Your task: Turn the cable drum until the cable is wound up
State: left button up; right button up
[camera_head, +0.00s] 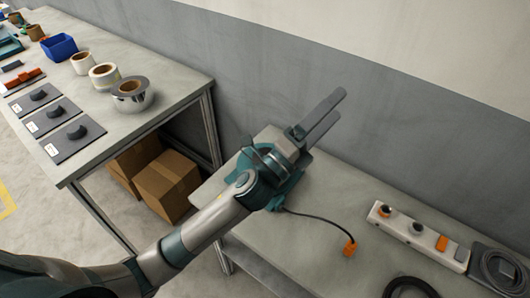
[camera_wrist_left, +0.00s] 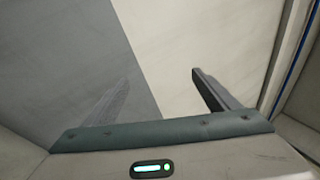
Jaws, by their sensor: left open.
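The cable drum (camera_head: 291,188) is a teal unit on the right bench, mostly hidden behind my left forearm and gripper. A black cable (camera_head: 318,217) runs from it across the bench top to an orange plug (camera_head: 350,248). Much of this cable lies unwound. My left gripper (camera_head: 334,107) is above and in front of the drum in the head view, its two fingers apart and pointing up right toward the wall. The left wrist view shows the same fingers (camera_wrist_left: 160,92) with only wall between them. I cannot tell whether the arm touches the drum.
A power strip (camera_head: 417,236), a grey coiled cable (camera_head: 499,268) and a black ring (camera_head: 408,288) lie on the bench at right. The left table (camera_head: 168,106) holds tape rolls, knob plates and a blue bin (camera_head: 59,46). Cardboard boxes (camera_head: 167,186) stand below. A wall rises behind.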

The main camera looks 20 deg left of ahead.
pick_arm(q)
jog(key=s+d+r+m+g+h, duration=0.2)
jog(key=d+r+m+g+h, duration=0.2)
jog(key=d+m+g+h, duration=0.55)
jog(key=s+d+f+m+g+y, duration=0.15)
jog(key=f+m+g+y, duration=0.35)
jog(key=m, duration=0.6)
jog(key=s+d+f+m+g+y, duration=0.1)
jog(key=s+f+m+g+y, duration=0.15)
jog(key=m+g, duration=0.65)
jog(key=w+a+f+m+t+y, duration=0.2)
jog(key=w+a+f+m+y, duration=0.15)
jog(key=a, duration=0.35)
jog(key=w+a+f+m+t+y, duration=0.1)
jog(key=w+a+f+m+y, duration=0.25)
jog(key=a+m+y, duration=0.2)
jog(key=w+a+r+y, duration=0.1)
jog(key=w+a+y, duration=0.1)
jog(key=a, duration=0.6)
jog(key=w+a+r+t+y, duration=0.1)
jog(key=w+a+r+y, duration=0.1)
jog(key=a, duration=0.6)
jog(key=shift+w+a+m+y, duration=0.15)
jog(key=shift+w+m+y, duration=0.35)
jog(key=shift+y, duration=0.4)
jog(key=shift+f+t, duration=0.2)
jog(key=shift+t, duration=0.05)
